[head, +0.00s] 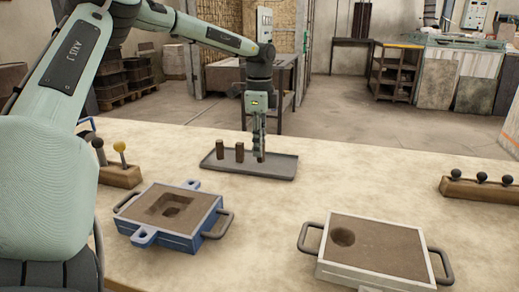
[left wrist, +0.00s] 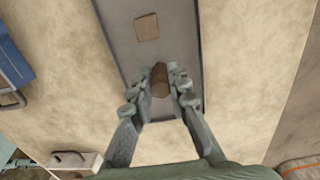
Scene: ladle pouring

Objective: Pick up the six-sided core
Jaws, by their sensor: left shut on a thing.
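The six-sided core (left wrist: 160,80) is brown and stands between the fingers of my left gripper (left wrist: 161,95) in the left wrist view. My left gripper (head: 258,155) is shut on it, low over the right part of a dark grey tray (head: 284,166) in the head view. The fingers mostly hide the core there. Two other brown cores, one at the left (head: 220,148) and one in the middle (head: 239,152), stand upright on the tray. A square-topped one (left wrist: 146,27) also shows in the left wrist view. My right gripper is not in view.
A blue-framed mould box (head: 190,240) with a stepped square hollow stands front left. A pale mould box (head: 330,270) with a round hollow stands front right. Wooden racks with ball-topped tools stand left (head: 120,177) and right (head: 480,190). The tabletop right of the tray is clear.

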